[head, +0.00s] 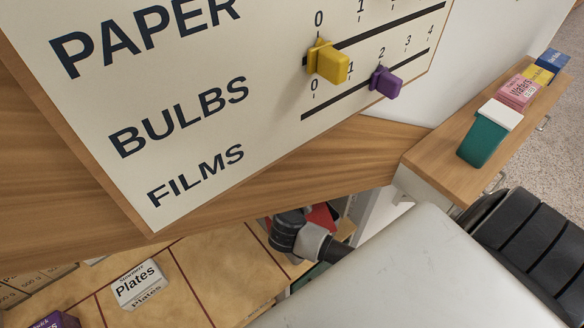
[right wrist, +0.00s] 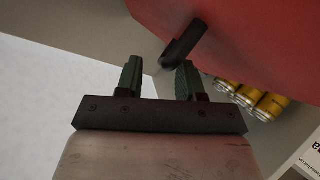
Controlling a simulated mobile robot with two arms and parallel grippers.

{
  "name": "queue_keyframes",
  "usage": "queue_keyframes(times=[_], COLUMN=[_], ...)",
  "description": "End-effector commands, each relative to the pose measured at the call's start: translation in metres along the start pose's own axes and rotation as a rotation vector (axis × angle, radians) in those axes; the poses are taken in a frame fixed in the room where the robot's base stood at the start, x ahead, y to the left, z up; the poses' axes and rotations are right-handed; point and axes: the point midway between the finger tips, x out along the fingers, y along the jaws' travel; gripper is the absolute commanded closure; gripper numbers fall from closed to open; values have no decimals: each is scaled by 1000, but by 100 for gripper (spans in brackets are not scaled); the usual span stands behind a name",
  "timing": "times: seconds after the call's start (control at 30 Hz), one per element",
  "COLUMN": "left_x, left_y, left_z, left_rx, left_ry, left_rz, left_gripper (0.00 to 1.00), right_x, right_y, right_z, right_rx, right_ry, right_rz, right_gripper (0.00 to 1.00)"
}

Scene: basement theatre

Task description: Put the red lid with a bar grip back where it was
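The red lid (right wrist: 245,40) fills the upper right of the right wrist view. Its dark bar grip (right wrist: 187,40) points down toward my right gripper (right wrist: 157,72). The gripper is open, its two fingers apart. The near end of the bar is close to the right finger; I cannot tell if they touch. In the head view a small red patch (head: 320,216), probably the lid, shows behind my right arm's dark wrist, below the sign board. The right fingertips are hidden there. My left gripper is not in view.
A large sign board (head: 200,110) with a yellow slider (head: 328,64) and a purple slider (head: 385,82) blocks much of the head view. A wooden ledge (head: 440,160) holds several boxes. A Plates box (head: 138,284) sits lower left. Several yellow cans (right wrist: 250,98) are beside the lid.

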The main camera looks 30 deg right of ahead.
Motion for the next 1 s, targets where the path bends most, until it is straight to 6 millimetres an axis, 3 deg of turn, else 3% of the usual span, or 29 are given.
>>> queue_keyframes(times=[0.3, 0.5, 1.0], left_x=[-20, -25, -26], left_y=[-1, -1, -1], left_z=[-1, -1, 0], left_rx=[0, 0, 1], left_ry=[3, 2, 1], left_rz=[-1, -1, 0], left_gripper=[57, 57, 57], right_x=[-74, -103, -112], right_y=[0, 0, 0], right_z=[-1, 0, 0], right_rx=[0, -1, -1], right_ry=[-2, -2, -1], right_rz=[-6, -3, -2], right_gripper=[62, 62, 62])
